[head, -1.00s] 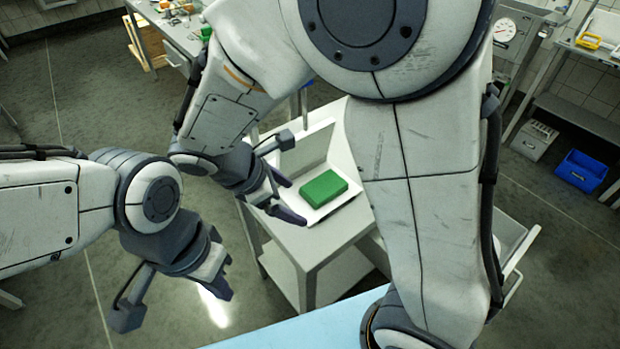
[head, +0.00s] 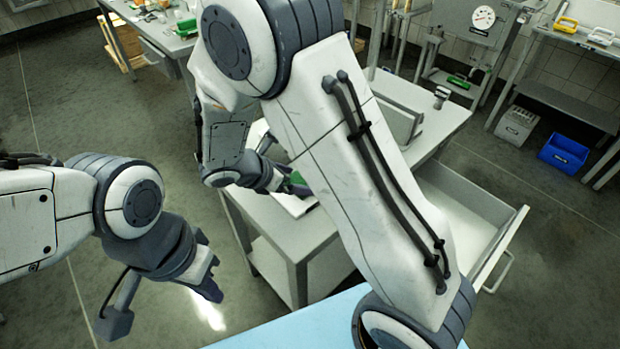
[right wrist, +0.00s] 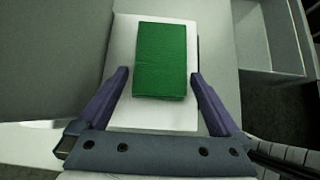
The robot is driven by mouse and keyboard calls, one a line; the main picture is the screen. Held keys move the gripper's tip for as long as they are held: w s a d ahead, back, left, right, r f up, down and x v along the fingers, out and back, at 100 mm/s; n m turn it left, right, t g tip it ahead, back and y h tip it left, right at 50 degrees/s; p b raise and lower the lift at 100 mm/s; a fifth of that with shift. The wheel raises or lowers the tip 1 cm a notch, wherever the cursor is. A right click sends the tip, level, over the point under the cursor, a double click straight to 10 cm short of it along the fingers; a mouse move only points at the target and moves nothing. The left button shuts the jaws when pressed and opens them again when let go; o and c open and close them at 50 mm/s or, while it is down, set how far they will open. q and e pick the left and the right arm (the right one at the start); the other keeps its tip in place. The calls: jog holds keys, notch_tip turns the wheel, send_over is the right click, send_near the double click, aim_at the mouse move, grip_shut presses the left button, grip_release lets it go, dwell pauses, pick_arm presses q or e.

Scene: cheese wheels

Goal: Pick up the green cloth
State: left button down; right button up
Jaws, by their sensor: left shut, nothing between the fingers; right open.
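The green cloth (right wrist: 161,58) is a folded block on a white board (right wrist: 149,114) on a grey table. My right gripper (right wrist: 158,77) is open and empty. In the right wrist view its fingertips lie on either side of the cloth's near end, with gaps; I cannot tell its height above the board. In the head view my right gripper (head: 280,181) is close to the cloth. My left gripper (head: 214,287) is shut and empty, low over the floor at left.
An open drawer (head: 468,222) juts from the table's right side. A grey panel (head: 392,124) stands on the table (head: 308,236). A light blue surface (head: 300,327) lies at the front. A blue bin (head: 563,153) and a grey bin (head: 517,124) are far right.

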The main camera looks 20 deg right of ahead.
jog(key=shift+w+d+f, duration=0.15)
jog(key=shift+d+f, duration=0.2)
jog(key=shift+f, duration=0.05)
jog(key=c, duration=1.1)
jog(key=shift+r, duration=0.15)
